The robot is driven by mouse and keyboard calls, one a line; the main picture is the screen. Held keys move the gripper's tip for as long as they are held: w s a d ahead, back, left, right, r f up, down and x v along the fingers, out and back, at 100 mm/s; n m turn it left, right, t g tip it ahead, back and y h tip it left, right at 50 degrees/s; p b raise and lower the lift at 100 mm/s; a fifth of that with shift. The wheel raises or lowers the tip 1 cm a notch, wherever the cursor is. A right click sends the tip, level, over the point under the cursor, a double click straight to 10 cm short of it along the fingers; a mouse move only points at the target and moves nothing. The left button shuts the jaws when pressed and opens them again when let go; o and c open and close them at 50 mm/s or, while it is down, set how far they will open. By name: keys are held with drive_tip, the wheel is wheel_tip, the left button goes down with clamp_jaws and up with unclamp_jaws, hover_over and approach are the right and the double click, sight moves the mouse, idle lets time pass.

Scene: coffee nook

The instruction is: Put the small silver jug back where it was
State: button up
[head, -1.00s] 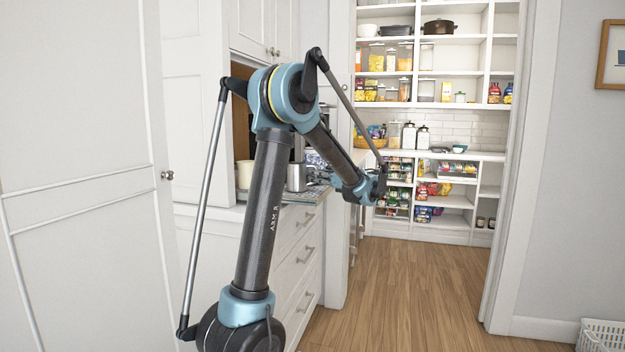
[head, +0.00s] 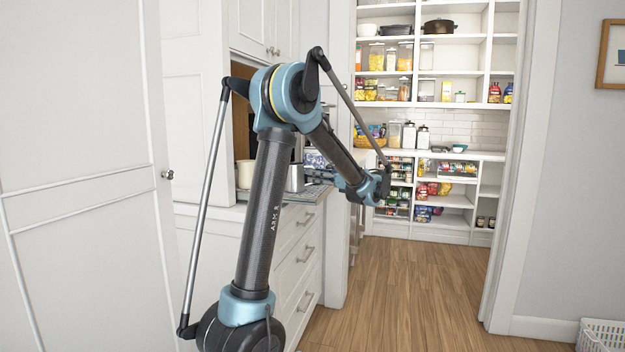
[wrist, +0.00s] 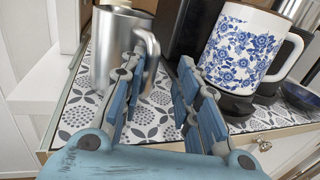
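The silver jug (wrist: 112,45) stands upright on a patterned grey-and-white mat (wrist: 75,115), at the upper left of the wrist view. Its handle points right, toward my fingers. My gripper (wrist: 160,78) is open, with nothing between its fingers. The left finger overlaps the jug's handle in the picture; I cannot tell whether they touch. In the head view the jug (head: 295,178) shows partly behind my arm, with my gripper (head: 312,175) just right of it.
A white mug with blue flowers (wrist: 240,48) stands on a black base to the right of my gripper. A dark blue bowl (wrist: 300,96) sits at the right edge. A cream canister (head: 245,174) stands left on the counter. The wooden floor (head: 390,290) is clear.

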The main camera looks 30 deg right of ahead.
drive_tip(key=v, duration=1)
drive_tip(key=shift+s, duration=0.25)
drive_tip(key=shift+d, duration=0.15)
